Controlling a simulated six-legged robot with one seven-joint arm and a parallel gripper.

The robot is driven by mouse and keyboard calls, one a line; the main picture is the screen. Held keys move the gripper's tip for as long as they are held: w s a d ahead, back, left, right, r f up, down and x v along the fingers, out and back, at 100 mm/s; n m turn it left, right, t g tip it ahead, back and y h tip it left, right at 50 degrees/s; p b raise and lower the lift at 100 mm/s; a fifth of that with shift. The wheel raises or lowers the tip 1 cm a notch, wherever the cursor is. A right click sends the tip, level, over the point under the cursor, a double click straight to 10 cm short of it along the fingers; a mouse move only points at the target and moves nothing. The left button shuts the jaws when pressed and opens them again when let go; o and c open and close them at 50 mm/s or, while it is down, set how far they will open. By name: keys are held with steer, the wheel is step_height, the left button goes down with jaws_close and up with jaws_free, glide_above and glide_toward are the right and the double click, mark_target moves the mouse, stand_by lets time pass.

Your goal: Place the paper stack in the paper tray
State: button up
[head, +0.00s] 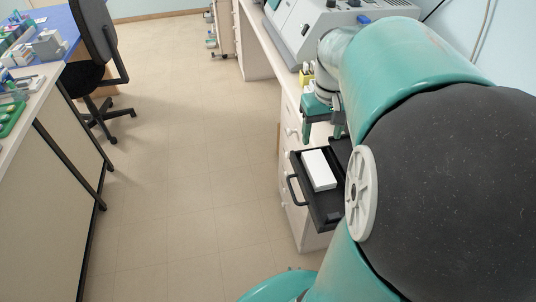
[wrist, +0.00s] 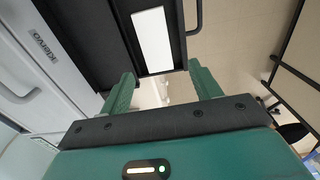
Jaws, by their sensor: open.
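The white paper stack (head: 319,169) lies flat inside the black paper tray (head: 325,213), which sticks out like a drawer with a handle from the white cabinet front. In the wrist view the stack (wrist: 152,42) lies within the dark tray (wrist: 97,40), beyond my fingertips. My green gripper (head: 323,131) is just behind the tray in the head view. In the wrist view its two fingers (wrist: 163,85) are spread apart with nothing between them, clear of the stack. My arm hides the tray's right side in the head view.
White drawers (head: 290,132) run under the right-hand counter, with a grey machine (head: 305,30) on top. A black chair (head: 95,60) and the left bench (head: 45,190) stand across the aisle. The tiled floor (head: 190,170) between them is clear.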

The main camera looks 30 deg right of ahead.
steer(key=s+a+r+n+t, duration=0.1)
steer(key=s+a+t, duration=0.1)
steer(key=a, duration=0.9)
steer(key=s+a+r+n+t, duration=0.2)
steer(key=s+a+t, duration=0.1)
steer(key=a, duration=0.7)
steer(key=shift+a+r, duration=0.15)
steer(key=shift+a, duration=0.25)
steer(key=shift+d, duration=0.1)
